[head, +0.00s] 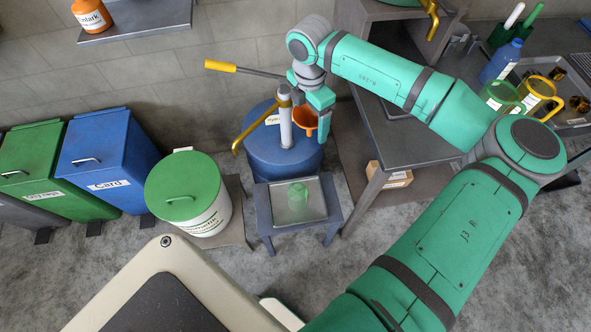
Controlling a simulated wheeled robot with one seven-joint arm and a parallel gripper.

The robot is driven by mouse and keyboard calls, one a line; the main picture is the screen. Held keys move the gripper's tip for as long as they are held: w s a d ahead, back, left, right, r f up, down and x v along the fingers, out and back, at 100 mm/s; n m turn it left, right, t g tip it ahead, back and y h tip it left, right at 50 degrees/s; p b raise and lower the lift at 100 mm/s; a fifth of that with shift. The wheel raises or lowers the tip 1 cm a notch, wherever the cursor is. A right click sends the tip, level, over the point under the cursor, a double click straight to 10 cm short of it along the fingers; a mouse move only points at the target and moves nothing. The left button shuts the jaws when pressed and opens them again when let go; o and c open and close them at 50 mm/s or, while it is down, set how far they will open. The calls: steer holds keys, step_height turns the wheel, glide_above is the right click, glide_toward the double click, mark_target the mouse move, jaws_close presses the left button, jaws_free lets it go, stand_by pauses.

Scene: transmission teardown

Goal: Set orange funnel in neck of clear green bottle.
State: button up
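The orange funnel (306,119) is at my gripper (322,128), with its wide mouth up and its spout down. My gripper appears shut on the funnel's side, though the fingertips are small and partly hidden. Both show in front of the blue drum, just right of the hand pump's post. The clear green bottle (298,194) stands on a square metal tray (315,212) on a small low stand, lower in the picture than the funnel. The funnel is apart from the bottle.
The blue drum (262,158) carries a hand pump (285,115) with a yellow-gripped lever and a yellow spout, close to my gripper. A grey bench (395,150) is at right, with a green container (499,95) and yellow jug (538,97) beyond. Bins stand at left.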

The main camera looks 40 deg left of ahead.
steer(key=s+f+n, duration=0.3)
steer(key=f, duration=0.6)
steer(key=s+d+f+n, duration=0.1)
steer(key=s+f+n, duration=0.2)
steer(key=f, duration=0.7)
steer(key=shift+s+d+f+n, duration=0.3)
steer(key=shift+s, duration=0.15)
steer(key=shift+f, duration=2.65)
stand_by(3.0)
